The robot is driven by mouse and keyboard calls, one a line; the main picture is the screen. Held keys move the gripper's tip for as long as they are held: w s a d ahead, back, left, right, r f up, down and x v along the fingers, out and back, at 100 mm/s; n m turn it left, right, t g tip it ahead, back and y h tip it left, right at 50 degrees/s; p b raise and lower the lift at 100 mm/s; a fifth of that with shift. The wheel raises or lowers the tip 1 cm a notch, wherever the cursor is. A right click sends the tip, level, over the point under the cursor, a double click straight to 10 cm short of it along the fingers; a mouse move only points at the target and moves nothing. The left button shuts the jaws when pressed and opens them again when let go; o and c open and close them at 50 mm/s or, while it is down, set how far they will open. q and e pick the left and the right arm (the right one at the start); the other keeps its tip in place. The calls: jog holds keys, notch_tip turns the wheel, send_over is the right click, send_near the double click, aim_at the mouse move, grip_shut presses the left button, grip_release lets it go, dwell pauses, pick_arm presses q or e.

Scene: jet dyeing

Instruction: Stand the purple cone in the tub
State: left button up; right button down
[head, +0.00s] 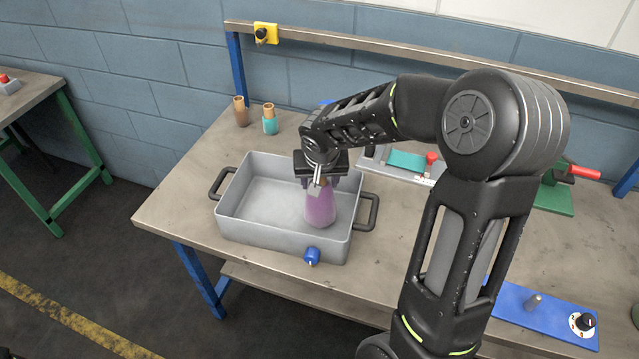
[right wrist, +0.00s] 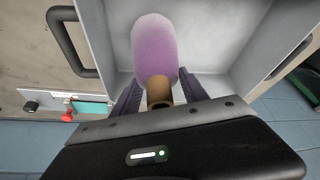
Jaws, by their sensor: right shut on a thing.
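The purple cone (head: 320,207) is inside the grey tub (head: 232,226), near the tub's right wall, and looks upright. In the right wrist view the purple cone (right wrist: 153,48) has a bare brown tip between my fingers, and the tub (right wrist: 225,50) lies around it. My right gripper (head: 321,184) points down over the tub and is shut on the cone's upper end. In the right wrist view my right gripper (right wrist: 158,95) hides part of the cone's tip. Whether the cone's base touches the tub floor is hard to tell. My left gripper is not in view.
A brown cone (head: 241,112) and a teal cone (head: 270,122) stand behind the tub. The table's left part is clear.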

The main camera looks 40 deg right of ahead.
aim_at(321, 209)
jog(key=shift+f, duration=0.7)
jog(key=shift+f, duration=0.2)
jog(key=c, duration=0.6)
grip_release()
jog(key=shift+r, duration=0.1)
jog(key=shift+r, duration=0.25)
jog(key=v, duration=1.1)
jog(key=shift+s+r+b, duration=0.2)
jog(key=shift+r+b, duration=0.1)
jog(key=shift+b, duration=0.15)
jog(key=shift+a, duration=0.15)
